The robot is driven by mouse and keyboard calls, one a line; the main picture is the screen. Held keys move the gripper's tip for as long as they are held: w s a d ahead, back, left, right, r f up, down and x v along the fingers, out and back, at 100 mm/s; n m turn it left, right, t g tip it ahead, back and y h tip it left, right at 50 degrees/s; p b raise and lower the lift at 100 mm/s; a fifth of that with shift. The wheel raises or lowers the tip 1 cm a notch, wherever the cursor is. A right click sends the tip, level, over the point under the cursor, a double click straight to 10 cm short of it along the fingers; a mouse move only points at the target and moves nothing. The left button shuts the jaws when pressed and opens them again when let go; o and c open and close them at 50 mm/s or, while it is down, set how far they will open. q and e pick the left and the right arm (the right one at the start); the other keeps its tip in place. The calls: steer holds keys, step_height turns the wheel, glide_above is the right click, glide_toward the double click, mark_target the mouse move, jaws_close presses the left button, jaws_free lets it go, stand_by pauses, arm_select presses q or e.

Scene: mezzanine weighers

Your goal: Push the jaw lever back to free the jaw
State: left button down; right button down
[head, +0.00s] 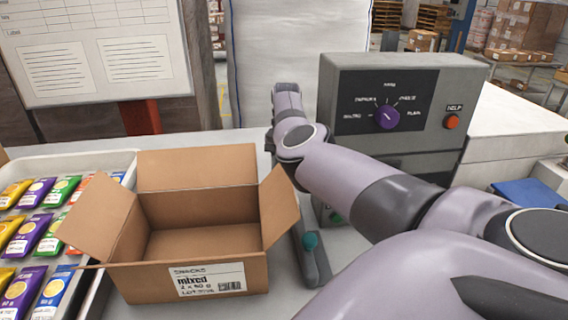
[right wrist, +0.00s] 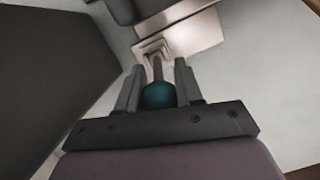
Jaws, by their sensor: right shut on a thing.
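In the right wrist view, my right gripper (right wrist: 157,88) is shut on a teal knob (right wrist: 158,97), with one finger on each side of it. A thin jaw lever (right wrist: 157,68) runs from the knob towards a small stepped slot in a pale plate (right wrist: 182,38). In the head view my right arm reaches across to the left side of the grey machine (head: 400,75); its gripper and the held knob cannot be made out there. The jaw itself cannot be made out. My left gripper is not in view.
An open, empty-looking cardboard box (head: 205,243) stands left of my arm. A tray (head: 120,163) of colourful packets is at the far left. The machine front has a purple dial (head: 387,117) and an orange help button (head: 452,122).

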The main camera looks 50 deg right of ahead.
steer(key=c, duration=0.8)
jaws_free()
steer(key=shift+s+a+r, duration=0.1)
steer(key=shift+o, duration=0.2)
steer(key=shift+v, duration=3.55)
